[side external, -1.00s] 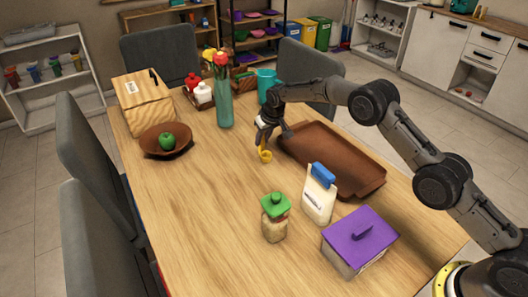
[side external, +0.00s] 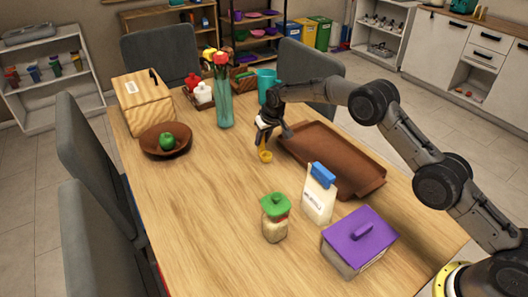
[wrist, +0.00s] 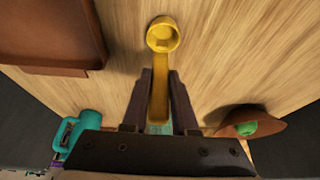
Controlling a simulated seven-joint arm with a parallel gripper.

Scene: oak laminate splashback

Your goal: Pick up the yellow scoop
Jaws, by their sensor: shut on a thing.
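The yellow scoop (side external: 265,156) is at my gripper (side external: 268,139) near the middle of the table, beside the brown tray. In the wrist view the scoop's round cup (wrist: 162,36) points away from my gripper (wrist: 160,82), and its handle runs back between the two fingers. My gripper is shut on the handle. In the side view the fingers partly hide the handle. I cannot tell whether the scoop touches the table or is slightly above it.
The brown tray (side external: 372,186) lies just right of my gripper. A vase with flowers (side external: 224,108), a teal mug (side external: 266,80) and a brown bowl (side external: 182,150) with a green apple stand farther back. A green-lidded jar (side external: 275,228), a blue-topped bag (side external: 318,203) and a purple-lidded box (side external: 343,258) stand nearer.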

